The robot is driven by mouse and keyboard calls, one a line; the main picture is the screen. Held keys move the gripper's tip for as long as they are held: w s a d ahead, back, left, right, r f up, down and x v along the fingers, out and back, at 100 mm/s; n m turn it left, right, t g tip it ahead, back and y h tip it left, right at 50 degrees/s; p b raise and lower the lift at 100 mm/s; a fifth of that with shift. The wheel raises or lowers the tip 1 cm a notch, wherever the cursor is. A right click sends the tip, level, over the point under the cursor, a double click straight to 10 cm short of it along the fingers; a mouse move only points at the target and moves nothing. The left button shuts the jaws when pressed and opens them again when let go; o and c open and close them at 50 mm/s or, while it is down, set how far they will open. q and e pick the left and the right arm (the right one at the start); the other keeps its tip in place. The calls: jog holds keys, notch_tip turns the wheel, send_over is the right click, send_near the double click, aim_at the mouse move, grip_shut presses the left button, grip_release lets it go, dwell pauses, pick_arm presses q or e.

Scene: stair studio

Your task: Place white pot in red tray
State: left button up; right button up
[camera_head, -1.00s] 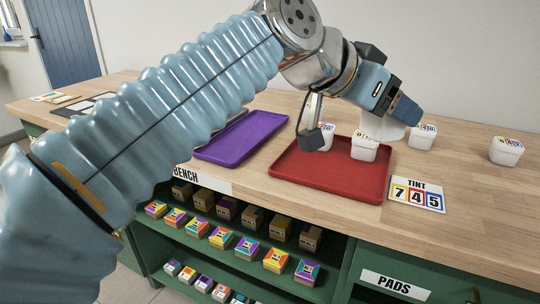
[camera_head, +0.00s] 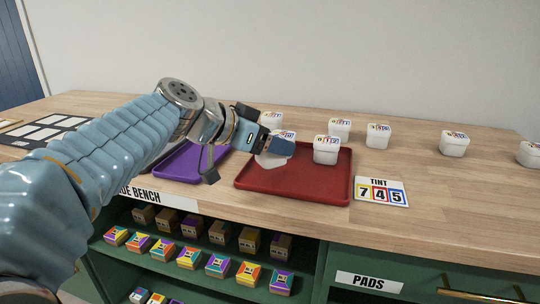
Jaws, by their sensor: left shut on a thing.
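The red tray (camera_head: 300,186) lies on the wooden bench. One white pot (camera_head: 326,152) with a printed lid stands upright in it, toward the back. My left gripper (camera_head: 246,160) reaches in from the left over the tray's back left corner, with one dark finger hanging left of the tray. It is shut on another white pot (camera_head: 268,160), which is partly hidden by the gripper. I cannot tell whether that pot touches the tray floor. My right gripper is not in view.
More white pots stand behind and right of the tray, among them one at the back (camera_head: 340,130) and one farther right (camera_head: 454,144). A purple tray (camera_head: 185,165) lies left of the red tray. A TINT 745 card (camera_head: 381,192) lies to its right. Shelves with boxes are below.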

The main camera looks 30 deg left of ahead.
aim_at(269, 154)
pick_arm(q)
jog(key=shift+a+f, duration=0.1)
jog(key=shift+f, duration=1.55)
jog(key=shift+f, duration=0.15)
jog(key=o, duration=1.1)
jog(key=shift+r, duration=0.3)
jog(key=b+v, duration=0.1)
jog(key=v, duration=1)
jog(key=shift+s, duration=0.45)
jog(key=shift+a+r, duration=0.1)
jog(key=shift+a, duration=0.05)
